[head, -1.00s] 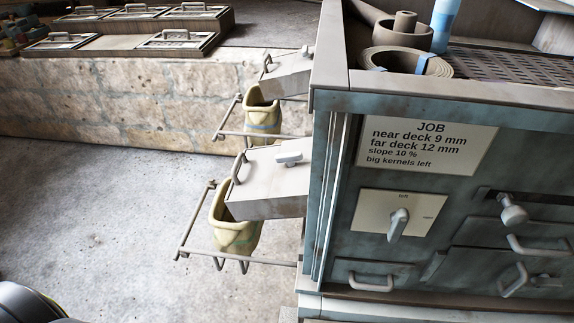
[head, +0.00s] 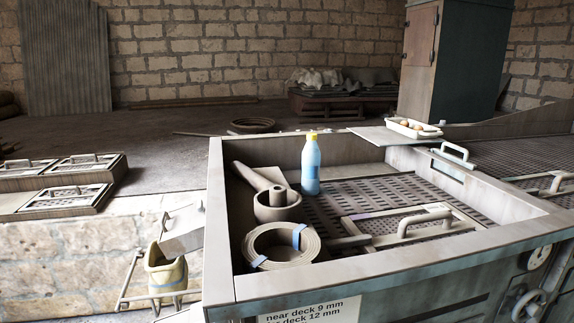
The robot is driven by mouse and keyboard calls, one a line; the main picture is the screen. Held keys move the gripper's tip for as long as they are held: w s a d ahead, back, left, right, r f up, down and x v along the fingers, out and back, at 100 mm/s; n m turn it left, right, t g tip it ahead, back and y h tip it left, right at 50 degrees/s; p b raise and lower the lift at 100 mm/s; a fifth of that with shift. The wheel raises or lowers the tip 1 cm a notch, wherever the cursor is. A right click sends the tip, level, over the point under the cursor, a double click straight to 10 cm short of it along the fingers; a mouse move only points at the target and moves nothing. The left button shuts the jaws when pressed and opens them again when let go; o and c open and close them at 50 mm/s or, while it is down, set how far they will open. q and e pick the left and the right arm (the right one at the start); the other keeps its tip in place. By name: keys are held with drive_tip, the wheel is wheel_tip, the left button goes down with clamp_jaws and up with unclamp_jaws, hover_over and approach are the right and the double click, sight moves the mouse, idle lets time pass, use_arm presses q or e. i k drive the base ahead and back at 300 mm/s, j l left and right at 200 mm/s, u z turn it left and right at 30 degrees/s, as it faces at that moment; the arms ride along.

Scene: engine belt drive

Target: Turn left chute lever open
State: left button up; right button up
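A grey sloped chute (head: 183,235) sticks out from the left side of the machine. A curved handle (head: 164,224) shows at its outer end. A yellowish sack (head: 166,276) hangs below it on a metal rail frame (head: 128,283). Only a sliver of a nearer chute (head: 185,315) shows at the bottom edge. I cannot make out a chute lever clearly, nor tell whether one is open or shut. Neither of my grippers is in view.
The machine's open top box (head: 222,240) holds a blue bottle (head: 310,166), a rolled belt (head: 281,246), a brown pot (head: 277,205) and a perforated deck with a handled screen (head: 420,222). Handled trays (head: 70,190) lie at left. A white tray (head: 413,128) sits at the back.

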sight(200, 207)
drive_tip(key=j+z, duration=0.2)
drive_tip(key=z, duration=0.4)
drive_tip(key=j+z, duration=0.15)
drive_tip(key=j, duration=0.35)
drive_tip(key=k+j+z, duration=0.15)
drive_tip(key=j, duration=0.3)
drive_tip(key=j+z, duration=0.15)
drive_tip(key=j, duration=0.35)
drive_tip(key=k+j+z, duration=0.15)
drive_tip(key=j, duration=0.3)
